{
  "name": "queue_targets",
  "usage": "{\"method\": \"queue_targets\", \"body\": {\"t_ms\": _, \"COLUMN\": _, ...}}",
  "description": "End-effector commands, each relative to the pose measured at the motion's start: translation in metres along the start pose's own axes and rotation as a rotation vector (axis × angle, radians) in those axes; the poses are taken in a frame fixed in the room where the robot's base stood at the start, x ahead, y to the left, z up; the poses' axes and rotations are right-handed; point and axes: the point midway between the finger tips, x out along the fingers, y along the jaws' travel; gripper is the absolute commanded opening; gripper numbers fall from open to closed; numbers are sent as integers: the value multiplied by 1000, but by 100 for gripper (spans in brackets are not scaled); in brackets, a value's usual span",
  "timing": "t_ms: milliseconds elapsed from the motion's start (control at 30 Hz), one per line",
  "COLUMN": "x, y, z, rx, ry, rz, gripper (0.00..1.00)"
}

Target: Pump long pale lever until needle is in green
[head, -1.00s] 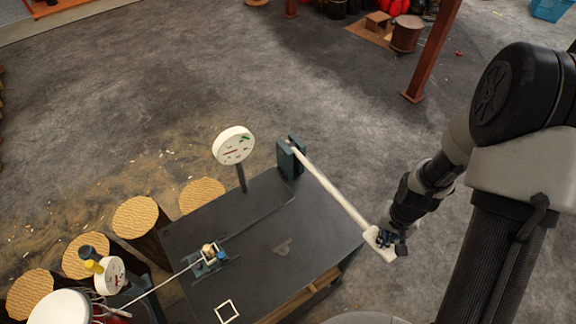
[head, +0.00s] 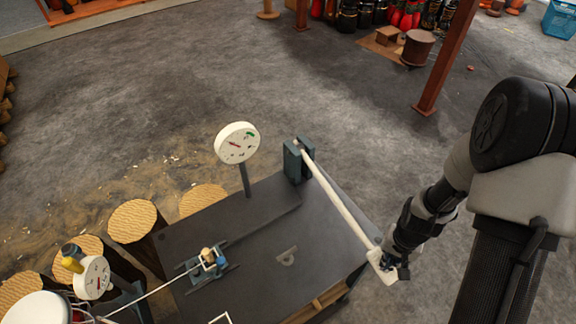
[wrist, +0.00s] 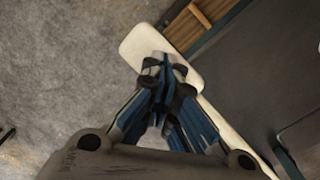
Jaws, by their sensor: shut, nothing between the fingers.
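The long pale lever (head: 335,197) runs from a dark teal pivot bracket (head: 298,160) on the black bench down to the lower right, past the bench edge. Its wide flat end pad (head: 376,261) is beside my gripper (head: 396,266). In the wrist view my gripper (wrist: 166,65) is shut and empty, its fingertips over the pale pad (wrist: 143,44). Whether they touch it I cannot tell.
A small clamp fixture (head: 208,264) with a rod sits on the black bench (head: 255,235). A second white gauge (head: 91,278) and several log-like stumps (head: 133,220) are at left. An orange-brown post (head: 448,55) stands at the back.

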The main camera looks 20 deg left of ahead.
Motion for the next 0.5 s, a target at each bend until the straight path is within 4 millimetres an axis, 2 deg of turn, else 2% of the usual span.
{"method": "queue_targets", "body": {"t_ms": 100, "x": -28, "y": 1, "z": 0, "rx": 0, "ry": 4, "rz": 0, "gripper": 0}}
{"method": "queue_targets", "body": {"t_ms": 500, "x": -110, "y": 6, "z": 3, "rx": 0, "ry": 3, "rz": 0, "gripper": 0}}
